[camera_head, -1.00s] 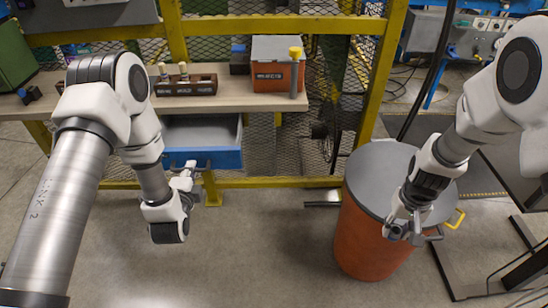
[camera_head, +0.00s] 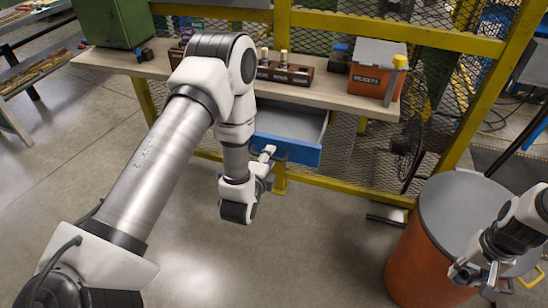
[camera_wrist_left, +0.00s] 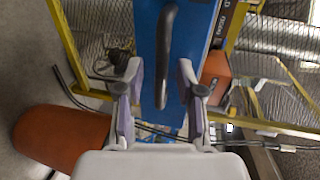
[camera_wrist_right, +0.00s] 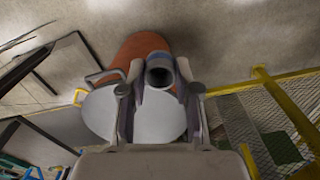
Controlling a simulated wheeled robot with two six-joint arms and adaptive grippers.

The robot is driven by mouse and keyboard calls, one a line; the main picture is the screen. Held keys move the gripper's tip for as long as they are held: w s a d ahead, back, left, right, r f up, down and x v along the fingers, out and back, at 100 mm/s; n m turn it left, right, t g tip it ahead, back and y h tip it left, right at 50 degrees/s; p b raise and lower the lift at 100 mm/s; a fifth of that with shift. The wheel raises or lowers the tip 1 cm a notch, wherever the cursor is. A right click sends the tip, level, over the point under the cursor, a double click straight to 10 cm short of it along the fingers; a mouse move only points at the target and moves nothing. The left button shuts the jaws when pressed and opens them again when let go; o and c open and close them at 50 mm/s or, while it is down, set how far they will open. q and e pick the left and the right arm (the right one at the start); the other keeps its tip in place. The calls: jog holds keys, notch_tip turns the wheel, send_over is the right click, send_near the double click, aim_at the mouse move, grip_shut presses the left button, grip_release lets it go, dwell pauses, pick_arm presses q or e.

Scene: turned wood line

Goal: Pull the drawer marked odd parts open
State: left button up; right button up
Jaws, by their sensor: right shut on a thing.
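The blue drawer (camera_head: 300,150) hangs below the wooden bench and stands open, its grey inside showing. My left gripper (camera_head: 267,158) is at the drawer front. It is open, with its fingers (camera_wrist_left: 160,90) on either side of the handle's end and gaps visible.
An orange barrel with a grey lid (camera_head: 465,210) stands at right. The bench (camera_head: 340,95) bears a rejects bin (camera_head: 375,72), a dark wooden rack (camera_head: 290,73) and a green box (camera_head: 110,22). A yellow frame (camera_head: 345,185) with mesh runs behind. The floor in front is clear.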

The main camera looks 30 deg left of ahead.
pick_arm(q)
jog(key=v, duration=0.7)
jog(key=shift+s, duration=0.1)
